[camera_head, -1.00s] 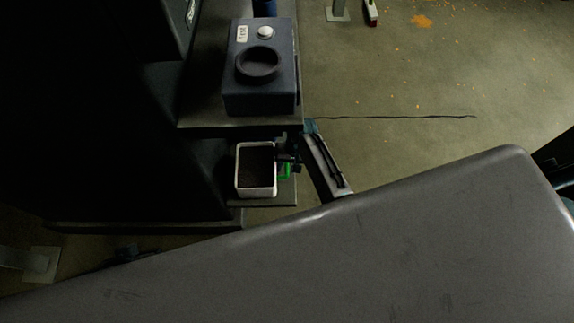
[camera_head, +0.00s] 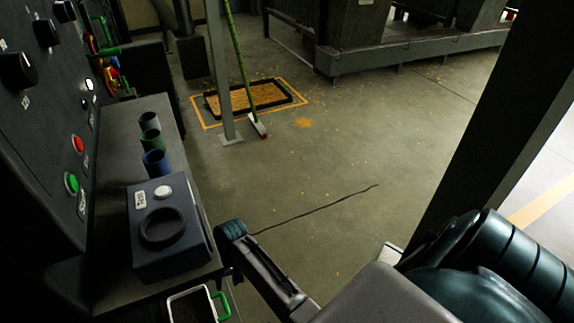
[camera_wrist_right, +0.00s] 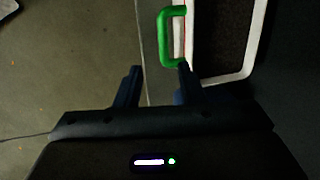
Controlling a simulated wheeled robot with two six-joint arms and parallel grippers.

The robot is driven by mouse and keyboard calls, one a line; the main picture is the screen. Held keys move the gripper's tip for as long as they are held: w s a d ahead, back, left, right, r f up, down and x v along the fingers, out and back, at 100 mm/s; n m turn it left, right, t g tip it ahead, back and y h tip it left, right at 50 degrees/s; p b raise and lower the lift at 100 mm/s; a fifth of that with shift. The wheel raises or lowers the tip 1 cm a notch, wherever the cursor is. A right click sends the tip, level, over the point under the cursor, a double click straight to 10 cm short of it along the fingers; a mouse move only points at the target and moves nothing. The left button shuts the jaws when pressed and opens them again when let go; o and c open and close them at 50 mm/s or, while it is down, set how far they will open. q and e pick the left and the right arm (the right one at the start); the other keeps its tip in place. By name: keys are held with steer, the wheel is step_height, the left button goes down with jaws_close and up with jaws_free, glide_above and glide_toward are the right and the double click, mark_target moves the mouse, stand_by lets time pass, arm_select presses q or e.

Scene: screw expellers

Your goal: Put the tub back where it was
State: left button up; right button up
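The tub is a white-rimmed box with dark contents and a green handle. In the head view the tub (camera_head: 172,302) is at the bottom edge, partly cut off, below the edge of the bench. Its green handle (camera_head: 226,306) faces right. In the right wrist view the tub's white rim (camera_wrist_right: 226,79) and the handle (camera_wrist_right: 165,38) are at the top right. My right gripper (camera_wrist_right: 158,72) is open with nothing between its fingers. Its right fingertip is at the handle's lower end; I cannot tell if they touch. My left gripper is not in view.
A dark blue box (camera_head: 189,249) with a round opening stands on the bench (camera_head: 112,150), with several cups (camera_head: 150,140) behind it. A control panel (camera_head: 45,120) rises at the left. A green-handled broom (camera_head: 240,65) stands beyond. The floor (camera_head: 310,170) right of the bench is largely clear.

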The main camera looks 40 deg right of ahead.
steer(key=s+d+r+n+t+h, duration=0.1)
steer(key=s+d+r, duration=0.2)
steer(key=s, duration=0.4)
steer(key=s+d+r+n+t+h, duration=0.1)
steer(key=s+d+r, duration=0.2)
steer(key=s, duration=0.5)
steer(key=s+d+r+n+t+h, duration=0.1)
steer(key=s+d+r, duration=0.2)
steer(key=s, duration=0.4)
steer(key=shift+s+d+n+t+h, duration=0.35)
steer(key=shift+d+n+t+h, duration=0.05)
